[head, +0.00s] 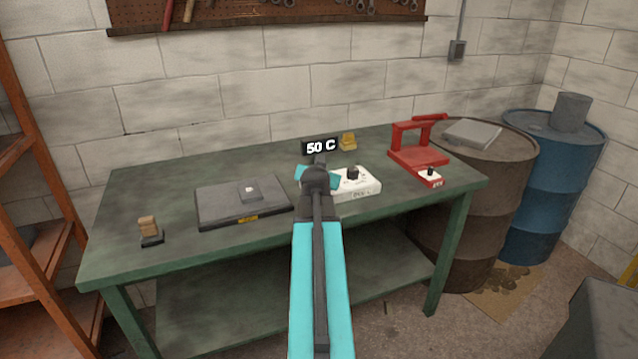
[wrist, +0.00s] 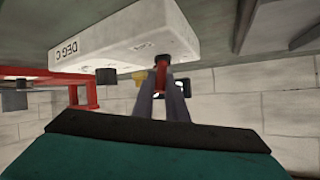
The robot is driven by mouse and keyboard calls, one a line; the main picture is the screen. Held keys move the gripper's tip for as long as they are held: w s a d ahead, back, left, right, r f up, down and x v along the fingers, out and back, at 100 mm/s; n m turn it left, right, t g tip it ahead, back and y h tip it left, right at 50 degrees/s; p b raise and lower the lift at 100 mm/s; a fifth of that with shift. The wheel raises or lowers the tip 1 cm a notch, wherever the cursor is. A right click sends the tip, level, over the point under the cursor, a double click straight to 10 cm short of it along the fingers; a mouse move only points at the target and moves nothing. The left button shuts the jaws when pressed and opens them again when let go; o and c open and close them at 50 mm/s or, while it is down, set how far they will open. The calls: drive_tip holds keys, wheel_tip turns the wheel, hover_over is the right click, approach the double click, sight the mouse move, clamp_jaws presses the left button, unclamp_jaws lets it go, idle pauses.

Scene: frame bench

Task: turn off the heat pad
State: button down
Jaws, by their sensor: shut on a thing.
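The heat pad (head: 230,208) is a dark flat slab on the green bench, with a small grey block (head: 250,190) on top. Right of it is a white control box (head: 362,188) with a black knob (head: 353,173). A black display (head: 320,147) reads 50 C. In the wrist view, the white box (wrist: 125,40) appears upside down, marked DEG C, with the black knob (wrist: 106,76). My gripper (wrist: 162,92) is shut on a red switch lever (wrist: 161,74) with a dark base. In the head view my gripper (head: 319,165) hides the box's left end.
A red press-like stand (head: 418,155) with a small white switch box (head: 430,177) stands at the bench's right. A wooden stamp-like block (head: 149,228) is at the left front, and a yellow item (head: 348,141) at the back. Drums (head: 470,200) stand to the right.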

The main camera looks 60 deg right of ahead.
drive_tip(key=shift+a+h+b, duration=0.1)
drive_tip(key=shift+h+b, duration=0.2)
drive_tip(key=shift+b, duration=0.35)
drive_tip(key=c, duration=1.8)
unclamp_jaws()
drive_tip(key=shift+o, duration=0.2)
drive_tip(key=shift+s+a, duration=0.1)
drive_tip(key=shift+v, duration=1.15)
drive_tip(key=b+v, duration=0.3)
drive_tip(key=shift+s+f, duration=0.1)
drive_tip(key=shift+f, duration=0.05)
drive_tip(key=shift+a+b, duration=0.1)
drive_tip(key=shift+b, duration=0.65)
drive_tip(key=shift+s+a+r+b, duration=0.15)
drive_tip(key=shift+a+r+b, duration=0.1)
drive_tip(key=shift+b, duration=0.9)
drive_tip(key=shift+s+a+r+b, duration=0.2)
drive_tip(key=shift+a+b, duration=0.15)
drive_tip(key=shift+b, duration=0.85)
